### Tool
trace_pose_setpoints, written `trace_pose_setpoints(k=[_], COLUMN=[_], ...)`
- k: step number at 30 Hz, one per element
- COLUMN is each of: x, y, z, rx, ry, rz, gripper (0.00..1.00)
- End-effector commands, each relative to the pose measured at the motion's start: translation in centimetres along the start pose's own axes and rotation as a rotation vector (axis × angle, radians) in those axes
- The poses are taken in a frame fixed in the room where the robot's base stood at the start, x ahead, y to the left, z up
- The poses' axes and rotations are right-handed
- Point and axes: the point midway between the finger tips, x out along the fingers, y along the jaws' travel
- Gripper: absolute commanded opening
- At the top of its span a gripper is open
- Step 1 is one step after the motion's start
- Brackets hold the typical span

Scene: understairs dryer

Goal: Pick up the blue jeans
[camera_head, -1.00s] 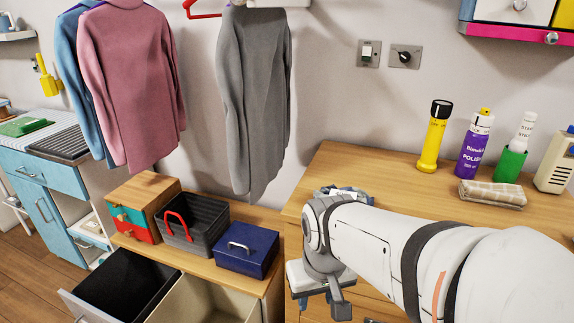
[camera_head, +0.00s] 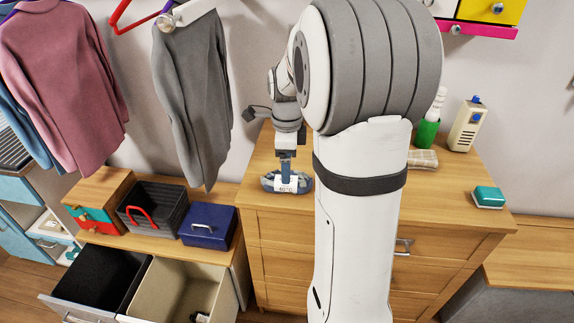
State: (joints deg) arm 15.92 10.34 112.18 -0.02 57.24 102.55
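The wooden chest top (camera_head: 262,155) also carries a green holder (camera_head: 428,133), a folded cloth (camera_head: 423,158) and a teal box (camera_head: 488,197). A lower cabinet at left holds a dark basket (camera_head: 155,208) and blue box (camera_head: 208,224) above open drawers (camera_head: 180,290). A grey garment (camera_head: 192,95) hangs behind.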

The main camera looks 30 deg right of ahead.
Motion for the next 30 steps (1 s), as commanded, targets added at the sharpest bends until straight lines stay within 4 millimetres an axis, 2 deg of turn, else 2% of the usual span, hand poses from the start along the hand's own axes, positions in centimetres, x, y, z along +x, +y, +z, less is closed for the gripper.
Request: trace_pose_setpoints(k=[2, 5, 21, 29, 30], x=[-0.2, 0.7, 7.4, 7.7, 7.6], y=[-0.6, -0.7, -1.3, -1.3, -1.3], z=[-0.3, -0.4, -0.4, -0.4, -0.4], rx=[0.053, 0.077, 0.074, 0.074, 0.074], ry=[0.001, 0.001, 0.001, 0.001, 0.001], rz=[0.004, 0.007, 0.006, 0.004, 0.004], gripper=[0.83, 0.83, 0.83, 0.83, 0.8])
